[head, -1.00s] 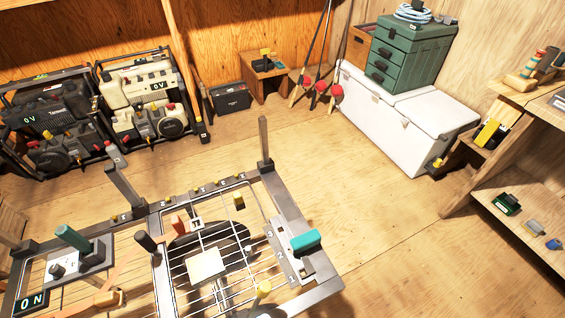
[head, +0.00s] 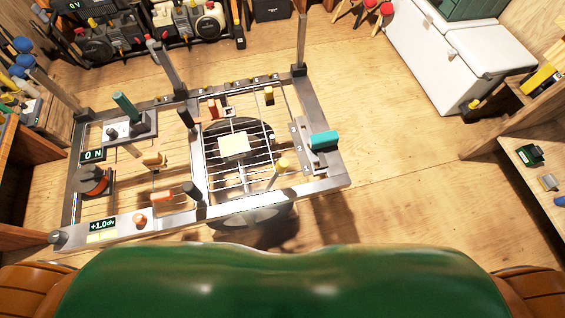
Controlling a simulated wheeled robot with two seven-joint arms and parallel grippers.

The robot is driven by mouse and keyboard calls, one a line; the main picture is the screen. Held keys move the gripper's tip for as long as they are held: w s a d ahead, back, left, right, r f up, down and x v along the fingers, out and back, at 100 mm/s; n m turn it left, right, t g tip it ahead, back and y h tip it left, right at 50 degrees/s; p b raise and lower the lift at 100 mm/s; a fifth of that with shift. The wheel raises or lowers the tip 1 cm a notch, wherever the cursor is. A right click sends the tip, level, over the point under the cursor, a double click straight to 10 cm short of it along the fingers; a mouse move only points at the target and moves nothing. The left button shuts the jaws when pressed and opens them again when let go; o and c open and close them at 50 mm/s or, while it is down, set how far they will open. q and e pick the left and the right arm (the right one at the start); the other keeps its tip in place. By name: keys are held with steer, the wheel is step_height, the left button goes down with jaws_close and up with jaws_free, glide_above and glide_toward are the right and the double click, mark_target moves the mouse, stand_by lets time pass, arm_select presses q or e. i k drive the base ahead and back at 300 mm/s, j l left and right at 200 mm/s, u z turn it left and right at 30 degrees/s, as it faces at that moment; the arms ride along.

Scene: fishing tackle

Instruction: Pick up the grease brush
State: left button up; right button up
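I cannot pick out a grease brush for certain in the head view. A metal frame rig (head: 318,188) stands on the floor in front of me, with a wire rack (head: 262,150) in its right half. A teal block (head: 324,140) sits on its right side. A green-handled part (head: 126,107) stands at its upper left, and an orange-handled part (head: 166,194) is near the front rail. Neither of my grippers shows; only my own green body and brown shoulders fill the bottom edge.
A white chest (head: 440,50) stands at the upper right. Generators (head: 115,35) stand at the upper left. A wooden shelf (head: 515,150) with small items is at the right edge. Blue-topped items (head: 22,45) crowd the left edge. The plywood floor (head: 400,190) right of the rig is clear.

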mark_target(154, 160)
steer(key=u, duration=1.45)
steer(key=z, duration=1.25)
steer(key=u, duration=1.25)
steer(key=i+j+z, duration=0.1)
steer(key=j, duration=0.3)
steer(key=i+j+z, duration=0.1)
steer(key=j, duration=0.3)
steer(key=i+j+z, duration=0.1)
steer(key=j, duration=0.35)
steer(key=i+j+z, duration=0.1)
steer(key=j, duration=0.3)
steer(key=i, duration=0.05)
